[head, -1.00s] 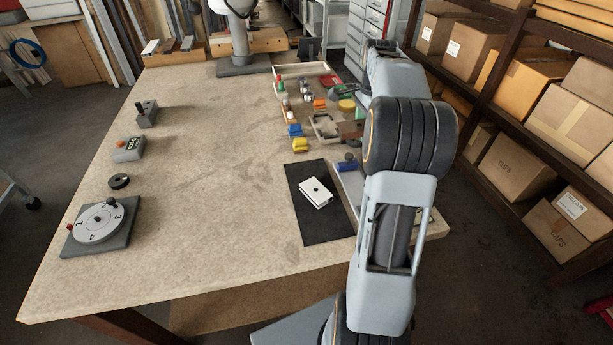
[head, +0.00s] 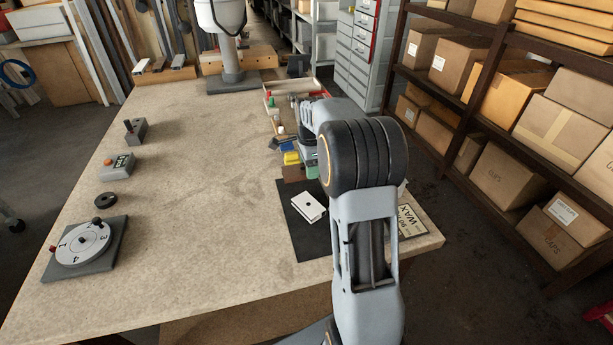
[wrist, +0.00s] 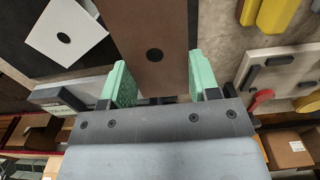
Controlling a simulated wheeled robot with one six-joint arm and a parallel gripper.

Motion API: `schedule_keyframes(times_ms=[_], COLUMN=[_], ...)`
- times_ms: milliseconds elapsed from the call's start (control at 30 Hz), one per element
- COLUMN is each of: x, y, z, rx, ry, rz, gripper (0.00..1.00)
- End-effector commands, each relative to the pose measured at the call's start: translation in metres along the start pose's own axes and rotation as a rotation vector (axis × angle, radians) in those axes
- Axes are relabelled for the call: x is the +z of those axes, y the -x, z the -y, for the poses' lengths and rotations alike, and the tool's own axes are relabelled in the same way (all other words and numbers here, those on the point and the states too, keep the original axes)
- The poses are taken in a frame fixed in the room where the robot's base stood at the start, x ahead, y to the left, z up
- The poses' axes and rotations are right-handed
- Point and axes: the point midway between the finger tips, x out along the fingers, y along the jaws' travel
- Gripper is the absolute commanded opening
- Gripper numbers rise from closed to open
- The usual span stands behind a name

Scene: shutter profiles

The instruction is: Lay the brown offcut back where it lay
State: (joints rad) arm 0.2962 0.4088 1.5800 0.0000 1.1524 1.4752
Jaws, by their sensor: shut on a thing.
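The brown offcut (wrist: 150,25), a flat brown piece with a dark round hole, is between the two mint-green fingers of my gripper (wrist: 158,70) in the wrist view. My gripper is shut on it. In the head view a brown edge of the offcut (head: 293,174) shows at the back edge of the dark mat (head: 292,222), with a green finger beside it. My arm hides most of the gripper there. I cannot tell whether the offcut touches the surface below. A white block with a dark hole (head: 309,207) lies on the mat, in front of the offcut.
A yellow block (head: 291,158) and a blue one (head: 288,144) lie just behind the offcut. A pale fitting (wrist: 285,70) is right of the gripper in the wrist view. A WAX sign (head: 411,219) lies right of my arm.

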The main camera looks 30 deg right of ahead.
Motion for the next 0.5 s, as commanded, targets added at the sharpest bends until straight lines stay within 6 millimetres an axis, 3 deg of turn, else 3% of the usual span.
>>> schedule_keyframes(times_ms=[200,400,500], x=[0.01,0.009,0.009], y=[-0.012,-0.038,-0.041], z=[0.001,0.001,0.001], rx=[0.002,0.002,0.0], ry=[0.002,0.001,0.001], rz=[0.0,0.0,0.0], gripper=[0.28,0.28,0.28])
